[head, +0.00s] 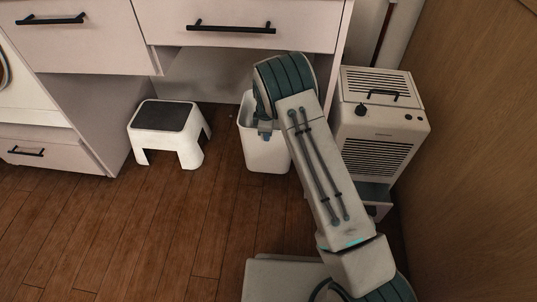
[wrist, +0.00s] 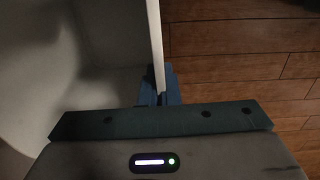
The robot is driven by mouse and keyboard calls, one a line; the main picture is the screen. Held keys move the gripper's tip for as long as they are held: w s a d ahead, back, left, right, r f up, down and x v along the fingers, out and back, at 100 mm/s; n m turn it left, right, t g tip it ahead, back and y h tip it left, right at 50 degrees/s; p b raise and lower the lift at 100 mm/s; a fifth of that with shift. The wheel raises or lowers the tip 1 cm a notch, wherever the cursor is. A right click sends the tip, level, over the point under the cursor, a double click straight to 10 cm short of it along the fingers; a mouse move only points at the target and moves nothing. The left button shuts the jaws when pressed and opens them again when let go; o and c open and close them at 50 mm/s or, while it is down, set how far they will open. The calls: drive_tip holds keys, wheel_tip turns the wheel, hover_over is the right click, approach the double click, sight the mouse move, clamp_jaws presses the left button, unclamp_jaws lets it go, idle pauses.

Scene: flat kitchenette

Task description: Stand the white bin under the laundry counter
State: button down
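The white bin (head: 266,154) is upright near the right end of the laundry counter (head: 240,22), at the opening below its drawers. I cannot tell whether its base touches the floor or how far under the counter it is. My gripper (head: 267,130) is at the bin's rim, partly hidden by my arm. In the wrist view, the bin's thin wall (wrist: 155,45) runs between the blue fingers of my gripper (wrist: 159,92), which are closed on it. The bin's inside is to the left and wood floor to the right.
A white step stool (head: 167,130) with a dark top stands left of the bin, with a floor gap between. A white dehumidifier-like appliance (head: 380,125) stands on a low stand close to the right. A wooden panel (head: 480,150) bounds the right side. Floor at front left is clear.

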wheel_tip(320, 180, down, 8)
drive_tip(key=b, duration=0.3)
drive_tip(key=shift+f, duration=0.2)
drive_tip(key=c, duration=1.7)
unclamp_jaws()
drive_tip(key=r+p, duration=0.1)
drive_tip(key=r, duration=0.3)
drive_tip(key=r+p, duration=0.2)
drive_tip(key=r, duration=0.2)
drive_tip(key=r+p, duration=0.1)
drive_tip(key=r, duration=0.3)
drive_tip(key=shift+s+r, duration=0.1)
drive_tip(key=shift+s, duration=0.2)
